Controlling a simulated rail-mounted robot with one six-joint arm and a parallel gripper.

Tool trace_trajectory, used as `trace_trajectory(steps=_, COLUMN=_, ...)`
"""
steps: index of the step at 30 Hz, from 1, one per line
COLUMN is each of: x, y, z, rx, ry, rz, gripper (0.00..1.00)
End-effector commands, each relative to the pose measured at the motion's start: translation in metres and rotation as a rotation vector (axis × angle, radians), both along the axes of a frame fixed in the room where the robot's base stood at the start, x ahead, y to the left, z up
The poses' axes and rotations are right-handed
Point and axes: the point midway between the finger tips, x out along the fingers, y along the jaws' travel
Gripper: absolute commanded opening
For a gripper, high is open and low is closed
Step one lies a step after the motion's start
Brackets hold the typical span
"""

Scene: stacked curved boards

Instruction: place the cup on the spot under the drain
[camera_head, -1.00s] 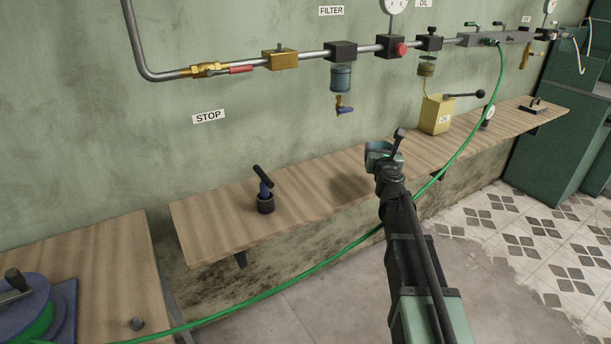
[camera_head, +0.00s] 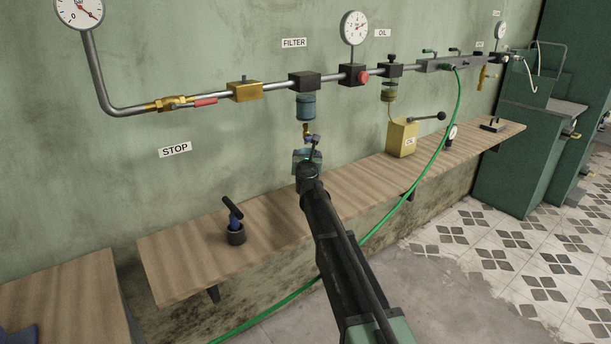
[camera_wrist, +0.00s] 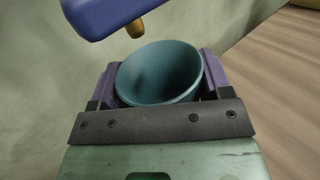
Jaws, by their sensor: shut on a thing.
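In the wrist view a teal, empty-looking cup (camera_wrist: 165,75) sits between the two purple fingers of my gripper (camera_wrist: 160,82), which is shut on it. The cup's open mouth shows. The drain's brass nozzle (camera_wrist: 136,29) and blue handle (camera_wrist: 105,12) are close beyond the cup's rim, at its upper left; I cannot tell the gap. In the head view my gripper (camera_head: 307,160) is just below the drain valve (camera_head: 306,131), under the blue filter bowl (camera_head: 306,106). My arm hides part of the bench (camera_head: 270,215), and I cannot make out a marked spot there.
A black cup-shaped holder with a dark-handled tool (camera_head: 236,232) stands on the bench at left. A green hose (camera_head: 430,165) hangs across the bench front. The pipe (camera_head: 222,95) runs along the wall above.

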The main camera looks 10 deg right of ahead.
Motion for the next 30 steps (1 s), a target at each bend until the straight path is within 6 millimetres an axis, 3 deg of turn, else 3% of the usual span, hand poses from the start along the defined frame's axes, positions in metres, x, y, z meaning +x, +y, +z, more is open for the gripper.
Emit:
trace_trajectory(steps=3, x=0.003, y=0.002, z=-0.026, rx=0.0, ry=0.0, rz=0.0, gripper=0.49)
trace_trajectory(steps=11, x=0.003, y=0.002, z=-0.034, rx=0.0, ry=0.0, rz=0.001, gripper=0.49)
trace_trajectory(steps=17, x=0.003, y=0.002, z=-0.074, rx=0.0, ry=0.0, rz=0.001, gripper=0.49)
trace_trajectory(steps=29, x=0.006, y=0.003, z=-0.075, rx=0.0, ry=0.0, rz=0.001, gripper=0.49)
trace_trajectory(steps=30, x=0.006, y=0.004, z=-0.073, rx=0.0, ry=0.0, rz=0.001, gripper=0.78)
